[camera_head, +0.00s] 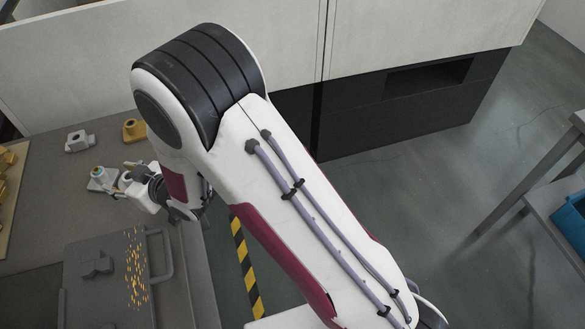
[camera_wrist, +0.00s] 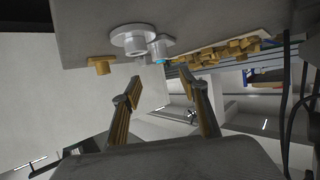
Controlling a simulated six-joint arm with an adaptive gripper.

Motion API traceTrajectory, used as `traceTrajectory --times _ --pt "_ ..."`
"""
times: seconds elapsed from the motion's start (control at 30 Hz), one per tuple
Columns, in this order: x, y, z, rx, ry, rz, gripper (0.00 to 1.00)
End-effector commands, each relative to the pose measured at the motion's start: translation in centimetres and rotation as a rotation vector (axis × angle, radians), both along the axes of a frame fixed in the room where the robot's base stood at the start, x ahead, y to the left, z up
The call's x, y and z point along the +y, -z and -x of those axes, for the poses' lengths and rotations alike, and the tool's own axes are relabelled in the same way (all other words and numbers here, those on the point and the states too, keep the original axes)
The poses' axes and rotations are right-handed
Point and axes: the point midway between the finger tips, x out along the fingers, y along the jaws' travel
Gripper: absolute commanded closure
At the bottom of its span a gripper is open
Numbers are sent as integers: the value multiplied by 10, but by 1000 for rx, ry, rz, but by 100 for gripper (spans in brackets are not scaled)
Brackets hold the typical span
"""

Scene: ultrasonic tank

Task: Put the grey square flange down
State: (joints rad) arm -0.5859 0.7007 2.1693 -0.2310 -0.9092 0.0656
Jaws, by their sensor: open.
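A grey flange-like part (camera_head: 101,183) with an orange ring and a small blue spot sits on the grey table at the left in the head view. My gripper (camera_head: 122,186) is right beside it; whether they touch is unclear. In the wrist view my gripper (camera_wrist: 149,83) has its two fingers apart with nothing between them. A grey part with a wide flange and a round boss (camera_wrist: 130,42) shows just beyond the fingertips, partly overlapping a grey part with a blue spot (camera_wrist: 161,47). I cannot tell for sure which is the square flange.
Another grey part (camera_head: 79,142) and a brass part (camera_head: 133,130) stand farther back on the table. A board with several brass parts (camera_wrist: 225,50) lies at the side. A dark speckled lid (camera_head: 85,307) with a handle (camera_head: 160,257) bears a dark grey block (camera_head: 97,264).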

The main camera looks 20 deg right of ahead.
Motion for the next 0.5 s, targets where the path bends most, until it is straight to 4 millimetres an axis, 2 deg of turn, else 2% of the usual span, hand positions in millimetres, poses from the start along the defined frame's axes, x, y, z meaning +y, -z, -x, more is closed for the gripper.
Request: traceTrajectory --times 0.17,0.27,0.5 --pt "-10 -10 -5 3 20 12 56" --pt "-22 -20 -10 12 43 28 56" --pt "-68 -55 -20 44 127 82 56"
